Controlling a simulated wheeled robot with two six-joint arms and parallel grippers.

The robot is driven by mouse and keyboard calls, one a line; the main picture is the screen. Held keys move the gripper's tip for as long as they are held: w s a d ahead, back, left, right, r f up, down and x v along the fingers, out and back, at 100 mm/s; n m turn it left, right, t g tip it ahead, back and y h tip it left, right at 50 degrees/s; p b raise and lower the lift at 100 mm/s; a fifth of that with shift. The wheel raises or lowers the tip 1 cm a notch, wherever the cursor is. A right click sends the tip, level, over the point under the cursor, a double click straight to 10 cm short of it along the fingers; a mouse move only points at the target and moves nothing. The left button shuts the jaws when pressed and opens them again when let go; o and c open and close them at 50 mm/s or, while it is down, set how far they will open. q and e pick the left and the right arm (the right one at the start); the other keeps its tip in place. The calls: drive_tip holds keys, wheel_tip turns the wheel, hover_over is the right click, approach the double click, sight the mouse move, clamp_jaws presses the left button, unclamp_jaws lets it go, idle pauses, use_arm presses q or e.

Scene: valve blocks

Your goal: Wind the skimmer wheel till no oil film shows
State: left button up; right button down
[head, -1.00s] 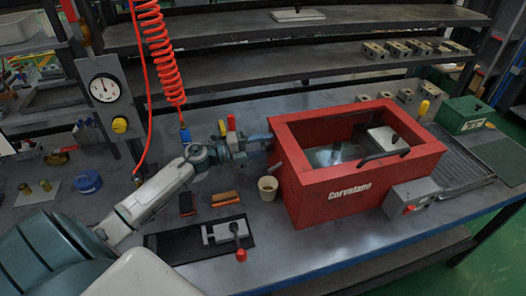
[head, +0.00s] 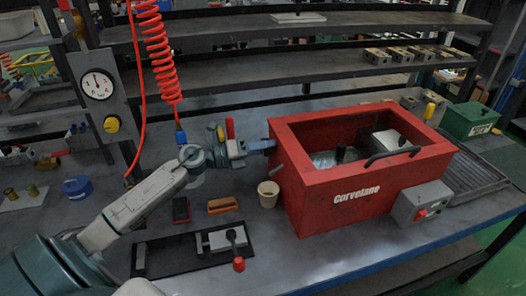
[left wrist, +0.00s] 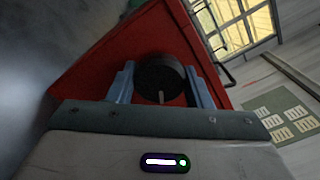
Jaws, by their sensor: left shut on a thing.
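The red tank (head: 362,197), marked "Corvelane", stands on the bench right of centre. A dark round wheel (left wrist: 158,72) sits on its red wall in the left wrist view, with a pale mark near its lower edge. My left gripper (head: 268,146) is at the tank's left side, shut on the wheel; its blue fingers (left wrist: 158,84) lie on either side of it. The gripper hides the wheel in the head view. Inside the tank, a pale shiny surface (head: 322,159) shows partly; I cannot tell whether it bears oil film. My right gripper is not in view.
A cream cup (head: 268,194) stands close below my left gripper. A grey switch box (head: 421,206) is on the tank's front right. A black tray with a clamp (head: 221,241) lies before the arm. A red coiled hose (head: 160,55) hangs behind it.

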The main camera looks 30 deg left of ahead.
use_arm(q)
drive_tip(key=shift+f, duration=0.1)
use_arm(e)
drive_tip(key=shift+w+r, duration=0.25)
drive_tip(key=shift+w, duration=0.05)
use_arm(q)
drive_tip(key=o, duration=1)
drive_tip(key=shift+c, duration=0.2)
drive_tip(key=shift+s, duration=0.1)
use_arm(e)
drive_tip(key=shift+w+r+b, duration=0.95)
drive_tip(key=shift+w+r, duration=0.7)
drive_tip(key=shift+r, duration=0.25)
use_arm(q)
drive_tip(key=p+v, duration=0.2)
drive_tip(key=v, duration=0.5)
drive_tip(key=shift+a, duration=0.2)
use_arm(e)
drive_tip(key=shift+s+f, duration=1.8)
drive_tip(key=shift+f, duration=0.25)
